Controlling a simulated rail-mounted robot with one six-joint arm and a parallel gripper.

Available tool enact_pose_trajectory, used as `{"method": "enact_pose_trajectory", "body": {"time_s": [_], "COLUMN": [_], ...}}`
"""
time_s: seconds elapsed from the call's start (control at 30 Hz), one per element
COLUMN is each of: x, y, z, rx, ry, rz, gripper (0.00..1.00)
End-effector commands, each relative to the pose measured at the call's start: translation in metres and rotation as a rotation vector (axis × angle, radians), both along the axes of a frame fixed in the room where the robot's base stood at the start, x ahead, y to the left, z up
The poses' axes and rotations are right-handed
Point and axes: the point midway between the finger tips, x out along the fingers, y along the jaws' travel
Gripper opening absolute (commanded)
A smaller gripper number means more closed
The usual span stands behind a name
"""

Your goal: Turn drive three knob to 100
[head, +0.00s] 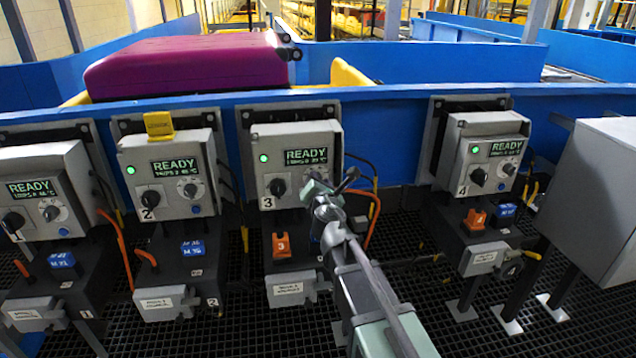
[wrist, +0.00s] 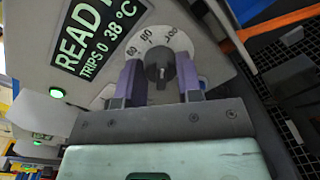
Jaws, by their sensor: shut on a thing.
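The drive three box (head: 258,140) is grey, with a lit READY display and a "3" below its black selector switch (head: 277,187). My gripper (head: 316,190) is at the lower right of its front. It hides the knob in the head view. In the wrist view, the dark round knob (wrist: 159,66) sits between the two purple fingers of my gripper (wrist: 160,88), which are shut on its sides. The pale dial (wrist: 178,42) around it has printed numbers up to 100. The knob's exact setting is hard to read.
Similar boxes for drive one (head: 70,165), drive two (head: 130,150) and drive four (head: 510,145) stand alongside. An orange padlock-like piece (head: 282,246) hangs below drive three. A plain grey cabinet (head: 590,190) is at right. A purple suitcase (head: 190,65) lies behind the blue conveyor wall.

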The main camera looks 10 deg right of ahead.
Motion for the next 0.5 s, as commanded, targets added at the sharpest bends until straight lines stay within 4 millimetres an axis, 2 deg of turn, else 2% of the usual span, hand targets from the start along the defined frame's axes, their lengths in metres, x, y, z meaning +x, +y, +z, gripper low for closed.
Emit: {"method": "enact_pose_trajectory", "body": {"time_s": [0.2,0.5], "x": [-0.0003,-0.0003], "y": [-0.0006,-0.0009], "z": [0.0,-0.0001], "rx": [0.164,0.303], "ry": [0.01,0.019], "rz": [-0.001,-0.001], "gripper": [0.1,0.1]}}
